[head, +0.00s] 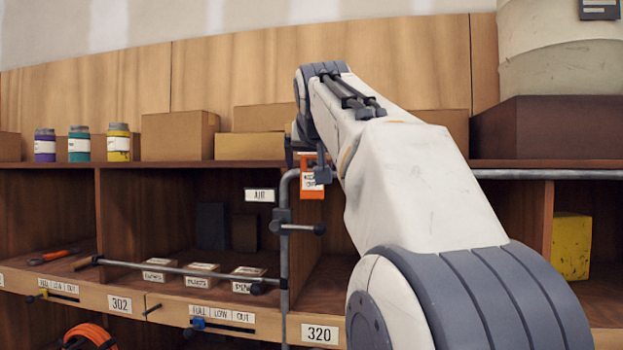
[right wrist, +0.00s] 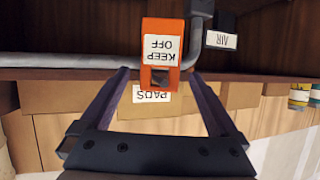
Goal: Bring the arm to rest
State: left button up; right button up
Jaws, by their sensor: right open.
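My right arm reaches from the lower right up toward the shelf in the head view. Its gripper (head: 310,160) is near the upper shelf edge, largely hidden by the arm. In the right wrist view the gripper (right wrist: 158,75) is open, with two dark fingers apart and nothing held. An orange tag reading "KEEP OFF" (right wrist: 162,55) shows between and beyond the fingertips, upside down in that view. The tag also hangs beside the grey pipe in the head view (head: 312,187). I cannot tell whether the fingers touch it. My left gripper is not in view.
A grey pipe (head: 284,240) with a valve handle (head: 305,229) stands upright before the shelves, labelled "AIR" (head: 259,195). Cardboard boxes (head: 178,136) and small jars (head: 118,142) line the upper shelf. A lower rod (head: 180,270) crosses the bay. A yellow block (head: 571,246) sits at right.

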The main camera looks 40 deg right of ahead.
jog(key=v, duration=0.5)
jog(key=shift+b, duration=0.4)
jog(key=w+a+f+n+g+y+b, duration=0.1)
jog(key=w+a+f+n+y+b, duration=0.15)
jog(key=a+f, duration=0.4)
jog(key=w+a+f+n+y+b, duration=0.2)
jog(key=w+a+f, duration=0.15)
jog(key=f, duration=0.65)
jog(key=s+a+f+n+g+y+b, duration=0.2)
jog(key=a+f, duration=0.6)
jog(key=f, duration=0.3)
jog(key=s+a+f+n+g+y+b, duration=0.1)
jog(key=s+a+f+n+y+b, duration=0.15)
jog(key=a+f, duration=0.6)
jog(key=s+a+f+n+g+b, duration=0.1)
jog(key=s+a+f+g+b, duration=0.2)
jog(key=f, duration=0.5)
jog(key=s+a+f+n+g+b, duration=0.1)
jog(key=s+a+f+n, duration=0.15)
jog(key=s+f, duration=0.5)
jog(key=s+a+f+n+g+b, duration=0.1)
jog(key=s+f+n+g+b, duration=0.1)
jog(key=s+f, duration=1)
notch_tip(320, 180, down, 3)
jog(key=shift+s+a+f+g+b, duration=0.15)
jog(key=shift+s+f+g+b, duration=0.15)
jog(key=shift+g+b, duration=0.25)
